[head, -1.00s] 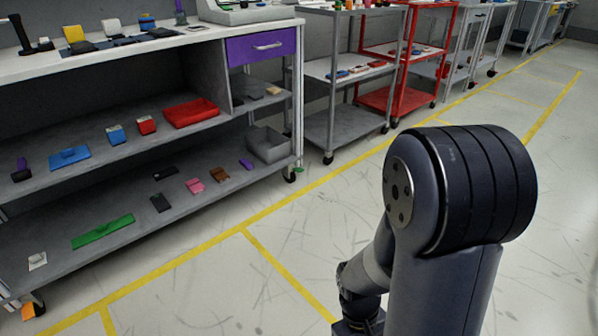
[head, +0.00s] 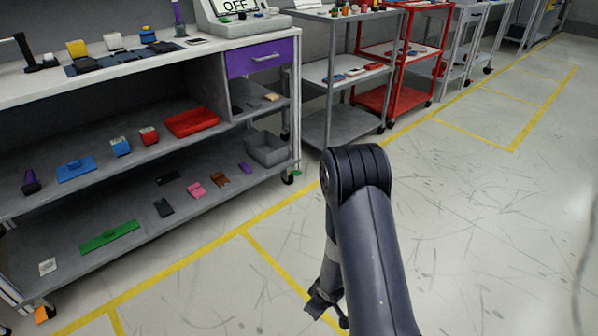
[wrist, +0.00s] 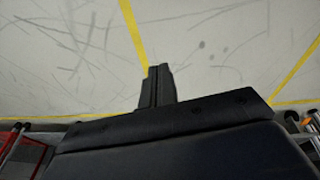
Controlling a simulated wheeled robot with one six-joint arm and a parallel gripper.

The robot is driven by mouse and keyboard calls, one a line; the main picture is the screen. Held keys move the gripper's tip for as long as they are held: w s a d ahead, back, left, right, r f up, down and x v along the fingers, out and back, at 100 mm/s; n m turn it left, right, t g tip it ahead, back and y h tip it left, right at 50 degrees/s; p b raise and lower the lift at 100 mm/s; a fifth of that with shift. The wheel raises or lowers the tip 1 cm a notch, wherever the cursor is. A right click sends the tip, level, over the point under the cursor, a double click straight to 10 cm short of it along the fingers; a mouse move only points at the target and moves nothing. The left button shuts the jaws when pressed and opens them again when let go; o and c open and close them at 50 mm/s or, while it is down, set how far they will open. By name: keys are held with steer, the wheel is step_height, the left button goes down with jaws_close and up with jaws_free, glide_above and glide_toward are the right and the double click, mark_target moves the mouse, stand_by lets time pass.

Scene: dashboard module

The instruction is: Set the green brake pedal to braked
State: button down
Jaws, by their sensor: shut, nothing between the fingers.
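The green brake pedal (head: 296,172) is a small green tab at the caster wheel under the right front corner of the grey bench, close to the floor, in the head view. It is too small to tell its tilt. My gripper (wrist: 160,71) shows in the wrist view with its dark fingers together and nothing between them, above pale floor. In the head view my gripper (head: 317,304) hangs low at the bottom centre, in front of the bench and well apart from the pedal. The pedal does not show in the wrist view.
The bench (head: 150,68) has shelves of small parts, a purple drawer (head: 262,57) and an orange tab (head: 41,314) at its left caster. A red cart (head: 385,101) stands farther back. The yellow-lined floor (head: 480,220) at right is open.

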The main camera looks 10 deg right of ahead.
steer(key=a+f+n+t+y+p, duration=0.1)
steer(key=a+f+n+y+p, duration=0.1)
steer(key=a, duration=0.5)
steer(key=shift+w+a+f+y+p, duration=0.15)
steer(key=shift+w+f+y+p, duration=0.25)
steer(key=shift+f+y, duration=0.4)
steer(key=shift+w+r, duration=0.1)
steer(key=shift+r, duration=0.05)
